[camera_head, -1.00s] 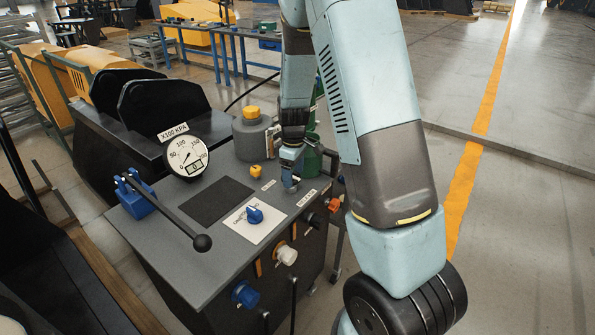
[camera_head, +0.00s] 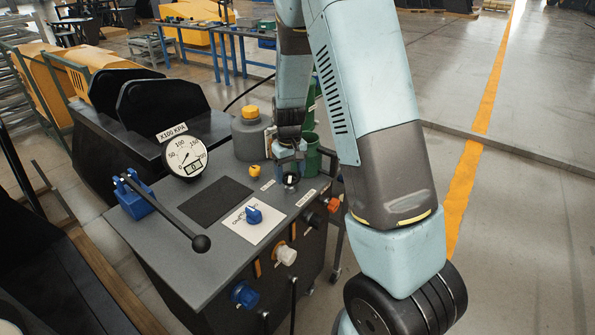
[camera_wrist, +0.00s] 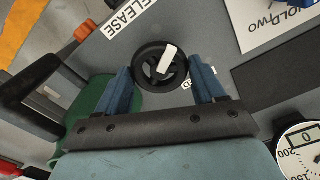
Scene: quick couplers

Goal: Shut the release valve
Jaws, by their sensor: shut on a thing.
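The release valve is a small round black handwheel (camera_wrist: 150,58) with a white pointer bar, on the grey panel top beside the "RELEASE" label (camera_wrist: 128,17). In the head view the handwheel (camera_head: 291,181) shows at the panel's far right corner, just below my gripper (camera_head: 289,173). In the wrist view the two blue fingers of my gripper (camera_wrist: 163,74) stand on either side of the wheel and are shut on it. The white pointer slants across the wheel. A second label by the wheel is mostly hidden by a finger.
A gauge (camera_head: 186,157) stands on the panel (camera_head: 200,265), behind a blue-based lever (camera_head: 160,214). A blue knob (camera_head: 254,214) sits on a white plate. A grey bottle with a yellow cap (camera_head: 251,113) and a green cylinder (camera_head: 313,158) stand close to my gripper.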

